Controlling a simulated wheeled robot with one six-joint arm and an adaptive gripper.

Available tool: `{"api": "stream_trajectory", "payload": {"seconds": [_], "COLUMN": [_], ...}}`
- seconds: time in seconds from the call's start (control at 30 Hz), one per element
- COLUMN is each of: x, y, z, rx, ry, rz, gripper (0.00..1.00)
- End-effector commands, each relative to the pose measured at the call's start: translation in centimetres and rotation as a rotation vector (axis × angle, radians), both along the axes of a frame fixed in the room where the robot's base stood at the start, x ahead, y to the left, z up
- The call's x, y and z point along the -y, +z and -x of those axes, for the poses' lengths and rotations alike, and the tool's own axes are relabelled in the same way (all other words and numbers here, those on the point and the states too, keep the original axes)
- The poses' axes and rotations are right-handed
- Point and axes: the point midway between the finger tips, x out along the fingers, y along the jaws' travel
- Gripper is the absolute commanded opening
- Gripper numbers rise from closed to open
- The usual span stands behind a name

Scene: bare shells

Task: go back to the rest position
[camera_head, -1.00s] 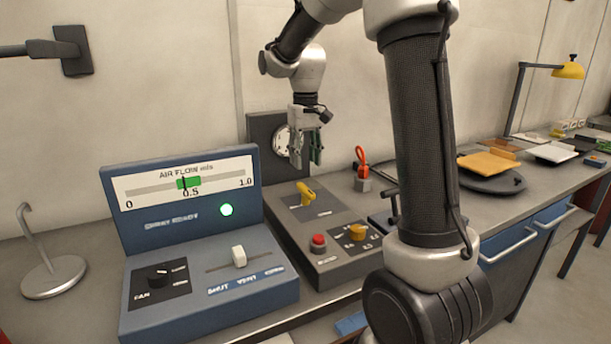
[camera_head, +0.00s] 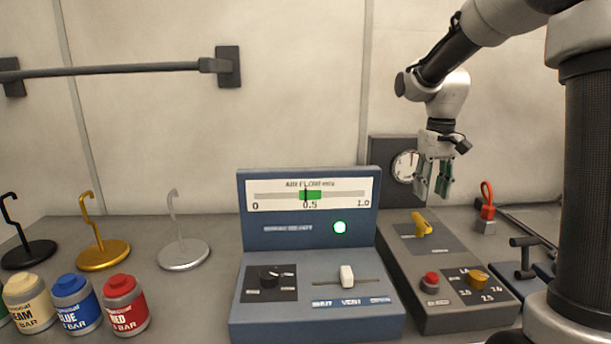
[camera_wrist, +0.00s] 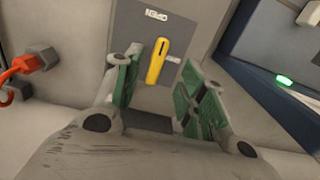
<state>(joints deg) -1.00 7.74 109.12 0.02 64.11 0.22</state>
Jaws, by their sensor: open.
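My gripper (camera_head: 434,190) hangs pointing down at the right of the head view, above the back of the grey control box (camera_head: 458,312). Its fingers are apart with nothing between them. In the wrist view my gripper (camera_wrist: 163,95) shows its two green-padded fingers spread. The yellow lever (camera_wrist: 157,60) on the grey box appears beyond the fingertips. In the head view the yellow lever (camera_head: 421,224) is below the gripper and apart from it.
A blue air flow panel (camera_head: 305,225) with a lit green lamp (camera_head: 340,227) stands left of the grey box. A red hook piece (camera_head: 487,205) stands to its right. Coloured jars (camera_head: 75,305) and hook stands (camera_head: 183,252) are at left. A dial (camera_head: 404,165) is behind the gripper.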

Motion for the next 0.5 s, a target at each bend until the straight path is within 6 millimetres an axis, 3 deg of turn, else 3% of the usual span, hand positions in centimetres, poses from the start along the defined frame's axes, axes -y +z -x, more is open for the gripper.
{"api": "stream_trajectory", "payload": {"seconds": [0.03, 0.3, 0.5], "x": [0.1, 0.4, 0.6], "y": [0.1, 1.1, 1.0], "z": [2.3, 14.2, 21.8], "rx": [0.008, 0.125, 0.25], "ry": [0.0, -0.005, -0.011], "rz": [0.0, -0.003, -0.004], "gripper": [0.41, 0.41, 0.41]}}
